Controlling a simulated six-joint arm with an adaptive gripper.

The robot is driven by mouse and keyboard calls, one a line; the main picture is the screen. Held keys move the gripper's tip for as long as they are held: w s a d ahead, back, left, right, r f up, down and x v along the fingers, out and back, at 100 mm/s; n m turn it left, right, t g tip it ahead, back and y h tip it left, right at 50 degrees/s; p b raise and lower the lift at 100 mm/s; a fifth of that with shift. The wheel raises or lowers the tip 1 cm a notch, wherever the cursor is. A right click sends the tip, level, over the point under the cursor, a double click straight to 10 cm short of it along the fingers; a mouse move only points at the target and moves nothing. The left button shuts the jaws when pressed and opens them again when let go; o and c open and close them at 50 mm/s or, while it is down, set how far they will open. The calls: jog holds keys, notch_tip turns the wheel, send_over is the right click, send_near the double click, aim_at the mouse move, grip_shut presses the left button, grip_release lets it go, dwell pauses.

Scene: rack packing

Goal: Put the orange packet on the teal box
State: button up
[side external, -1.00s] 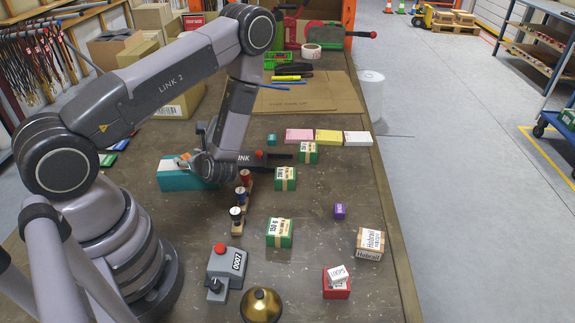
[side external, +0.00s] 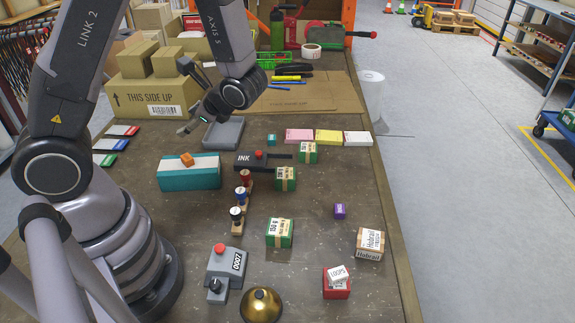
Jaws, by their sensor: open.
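The small orange packet (side external: 187,159) rests on top of the teal box (side external: 190,178), on its white top band near the middle. The teal box stands on the table at the left, beside the black ink pad. My gripper (side external: 187,118) is open and empty, raised above and behind the teal box, clear of the packet. Its fingers point to the left.
A grey tray (side external: 223,133) lies behind the teal box. The ink pad (side external: 255,160) and a stamp rack (side external: 240,205) stand to its right. Several green boxes (side external: 280,233) stand further right. Large cartons (side external: 155,97) stand at the back left.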

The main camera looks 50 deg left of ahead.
jog(key=s+d+r+n+t+h, duration=0.4)
jog(key=r+h, duration=0.1)
jog(key=r, duration=0.4)
jog(key=s+d+r+n+t+h, duration=0.4)
jog(key=d+r+n+h, duration=0.1)
jog(key=r, duration=0.4)
jog(key=shift+s+n, duration=0.25)
jog(key=shift+n, duration=0.05)
